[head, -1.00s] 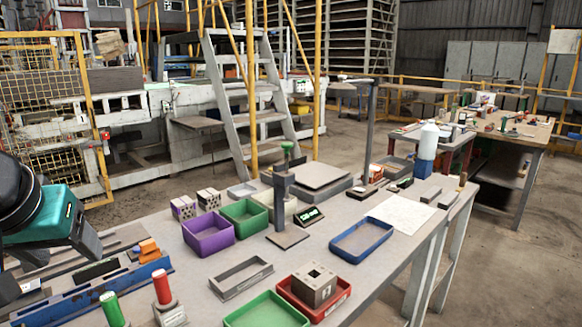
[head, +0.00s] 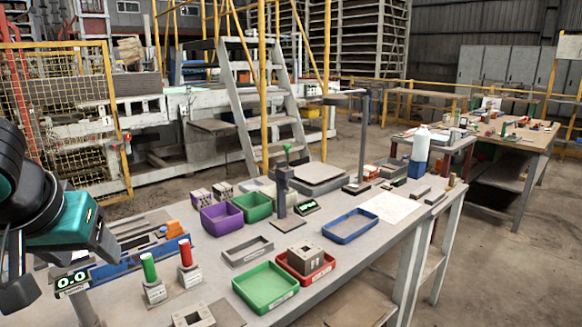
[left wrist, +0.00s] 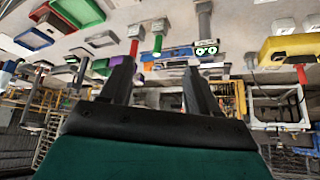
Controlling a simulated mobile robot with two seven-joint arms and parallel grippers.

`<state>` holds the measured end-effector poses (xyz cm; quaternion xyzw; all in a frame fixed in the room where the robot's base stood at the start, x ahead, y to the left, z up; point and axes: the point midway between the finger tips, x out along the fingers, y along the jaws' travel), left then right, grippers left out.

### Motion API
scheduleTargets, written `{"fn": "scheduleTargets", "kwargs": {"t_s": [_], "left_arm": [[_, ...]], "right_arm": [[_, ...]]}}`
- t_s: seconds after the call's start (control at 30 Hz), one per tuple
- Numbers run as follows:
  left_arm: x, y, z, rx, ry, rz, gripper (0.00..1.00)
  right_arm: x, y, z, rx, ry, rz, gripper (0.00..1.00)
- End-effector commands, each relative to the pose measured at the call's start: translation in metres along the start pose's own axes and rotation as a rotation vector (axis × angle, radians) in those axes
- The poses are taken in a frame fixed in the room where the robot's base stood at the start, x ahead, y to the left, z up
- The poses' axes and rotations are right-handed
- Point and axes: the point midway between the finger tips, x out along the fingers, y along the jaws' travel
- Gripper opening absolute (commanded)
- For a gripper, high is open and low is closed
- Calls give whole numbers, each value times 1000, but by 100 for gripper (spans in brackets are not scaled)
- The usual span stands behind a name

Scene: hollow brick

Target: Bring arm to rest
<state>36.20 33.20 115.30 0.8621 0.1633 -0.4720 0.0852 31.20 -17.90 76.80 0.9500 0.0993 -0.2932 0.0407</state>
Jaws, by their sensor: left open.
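My left gripper (head: 18,268) hangs at the left edge of the head view, beside the near left end of the workbench (head: 335,262). Its teal housing and dark parts show, partly cut off by the frame. In the left wrist view, its two dark fingers (left wrist: 158,72) stand apart with nothing held between them. A grey hollow brick (head: 304,256) sits in a red tray (head: 325,272) on the bench, well away from the gripper. My right gripper is not in view.
A green post (head: 149,267) and a red post (head: 185,252) stand near the left arm, with a small display with glowing eyes (head: 73,281). A green tray (head: 266,288), purple bin (head: 221,216) and blue tray (head: 350,226) lie farther right. Floor (head: 500,270) is open at right.

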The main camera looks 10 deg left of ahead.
Motion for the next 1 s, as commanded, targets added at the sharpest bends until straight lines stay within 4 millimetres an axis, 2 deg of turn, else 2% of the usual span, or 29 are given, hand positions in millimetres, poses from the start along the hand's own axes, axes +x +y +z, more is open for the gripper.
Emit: {"fn": "scheduleTargets", "kwargs": {"t_s": [0.03,0.27,0.37,0.5,0.7,0.83,1.0], "left_arm": [[11,0,6,17,-16,21,61],[55,0,32,130,-42,86,61],[78,1,50,184,-53,118,61],[109,6,83,256,-68,160,61],[143,19,136,340,-87,200,61],[158,30,173,381,-105,215,61],[167,46,220,427,-139,221,61]], "right_arm": [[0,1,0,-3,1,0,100],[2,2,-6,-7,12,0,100],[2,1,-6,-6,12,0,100],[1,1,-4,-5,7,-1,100],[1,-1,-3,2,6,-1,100],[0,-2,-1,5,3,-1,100],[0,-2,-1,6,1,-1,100]]}}
